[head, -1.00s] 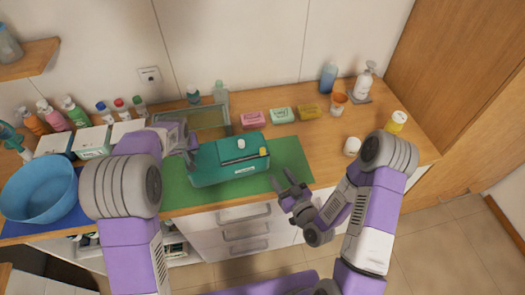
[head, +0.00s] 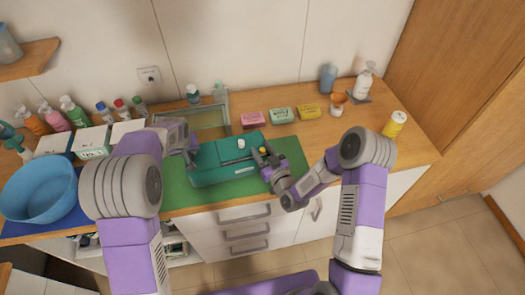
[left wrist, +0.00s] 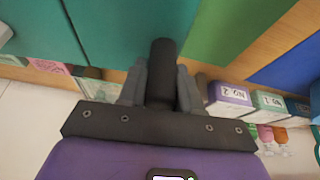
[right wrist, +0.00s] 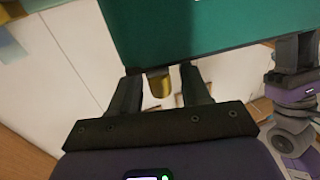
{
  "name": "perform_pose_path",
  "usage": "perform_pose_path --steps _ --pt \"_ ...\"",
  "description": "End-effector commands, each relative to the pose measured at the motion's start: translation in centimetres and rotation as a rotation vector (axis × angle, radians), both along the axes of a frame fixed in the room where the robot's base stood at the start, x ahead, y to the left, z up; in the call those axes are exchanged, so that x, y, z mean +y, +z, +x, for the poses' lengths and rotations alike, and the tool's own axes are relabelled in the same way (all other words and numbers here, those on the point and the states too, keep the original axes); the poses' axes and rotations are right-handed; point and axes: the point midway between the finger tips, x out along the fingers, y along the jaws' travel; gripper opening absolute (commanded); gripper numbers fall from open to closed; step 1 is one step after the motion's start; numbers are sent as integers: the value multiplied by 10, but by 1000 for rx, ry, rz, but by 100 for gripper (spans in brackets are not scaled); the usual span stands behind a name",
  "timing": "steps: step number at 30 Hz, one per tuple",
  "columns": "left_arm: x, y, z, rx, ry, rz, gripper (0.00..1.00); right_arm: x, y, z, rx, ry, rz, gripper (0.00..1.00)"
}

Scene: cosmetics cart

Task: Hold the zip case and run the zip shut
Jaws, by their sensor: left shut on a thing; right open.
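The teal zip case (head: 218,168) lies on the green mat (head: 183,197). It also shows in the left wrist view (left wrist: 110,30) and the right wrist view (right wrist: 190,25). My left gripper (head: 192,155) is shut on a dark cylindrical grip (left wrist: 162,75) at the case's left end. My right gripper (head: 264,158) is open at the case's right end. A yellow zip tab (right wrist: 159,86) sits between its parted fingers in the right wrist view; I cannot tell whether they touch it. The zip line is too small to read.
A small white round thing (head: 241,143) is on or just behind the case's top. Pink (head: 252,120), green and yellow boxes stand behind. A blue basin (head: 40,190) and bottles are at left.

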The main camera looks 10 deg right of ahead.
Motion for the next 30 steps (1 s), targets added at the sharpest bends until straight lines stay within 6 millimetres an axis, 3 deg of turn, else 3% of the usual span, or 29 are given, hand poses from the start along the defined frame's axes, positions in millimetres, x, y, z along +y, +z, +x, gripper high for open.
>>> perform_pose_path --steps 7,16,25,30 --pt "0 1 1 -3 1 -2 0 0 0 1 1 0 0 47" --pt "0 1 1 -3 1 -2 0 0 0 0 1 0 0 1" --pt "0 1 1 -4 1 -2 0 4 0 0 0 2 1 0" --pt "-1 1 1 -3 1 -2 0 41 0 -3 0 10 3 0"
